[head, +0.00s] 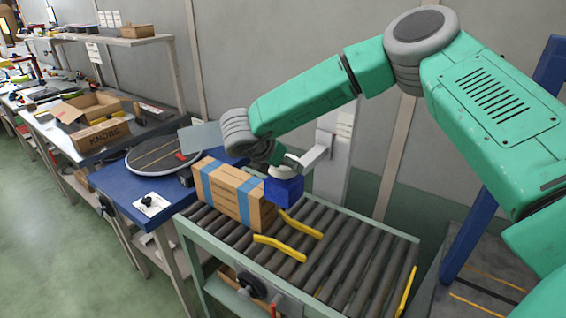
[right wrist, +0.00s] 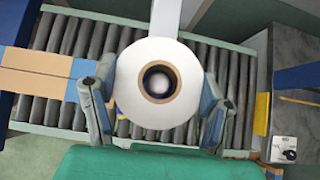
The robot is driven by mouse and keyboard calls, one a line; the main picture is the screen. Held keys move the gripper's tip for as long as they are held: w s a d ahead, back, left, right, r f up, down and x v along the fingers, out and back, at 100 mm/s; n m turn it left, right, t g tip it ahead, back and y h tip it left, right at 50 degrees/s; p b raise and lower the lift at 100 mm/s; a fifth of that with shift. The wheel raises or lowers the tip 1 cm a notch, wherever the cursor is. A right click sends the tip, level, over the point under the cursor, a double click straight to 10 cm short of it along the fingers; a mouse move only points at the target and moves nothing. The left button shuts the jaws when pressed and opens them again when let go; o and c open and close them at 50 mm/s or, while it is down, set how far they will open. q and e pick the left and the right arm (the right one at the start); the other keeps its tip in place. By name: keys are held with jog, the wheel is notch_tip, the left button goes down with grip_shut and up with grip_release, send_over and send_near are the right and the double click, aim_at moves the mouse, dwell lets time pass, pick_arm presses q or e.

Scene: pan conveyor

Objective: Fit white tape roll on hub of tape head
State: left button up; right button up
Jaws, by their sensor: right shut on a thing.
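The white tape roll (right wrist: 187,72) with a brown core fills the middle of the right wrist view. My right gripper (right wrist: 158,108) is shut on it, with one finger on each side. A pale rounded piece (right wrist: 158,86) shows inside the core; I cannot tell whether the roll is around the hub or only in front of it. The tape head's white post (head: 334,150) stands behind the conveyor, with a short arm reaching toward my right gripper (head: 283,172). In the head view the roll is mostly hidden by my gripper. My left gripper is not in view.
A carton with blue tape (head: 232,192) stands on the roller conveyor (head: 345,262), left of my gripper. A blue block (head: 285,190) is just below the gripper. Yellow guide bars (head: 280,247) cross the rollers. A blue table (head: 118,198) is at left. The right rollers are clear.

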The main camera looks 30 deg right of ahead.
jog(key=shift+f+b, duration=0.9)
jog(key=shift+f, duration=0.4)
jog(key=o, duration=1.3)
jog(key=shift+s+a+r, duration=0.1)
jog(key=shift+a+r, duration=0.2)
jog(key=shift+r, duration=0.05)
jog(key=v, duration=1.1)
jog(key=shift+a, duration=0.1)
jog(key=shift+f, duration=0.1)
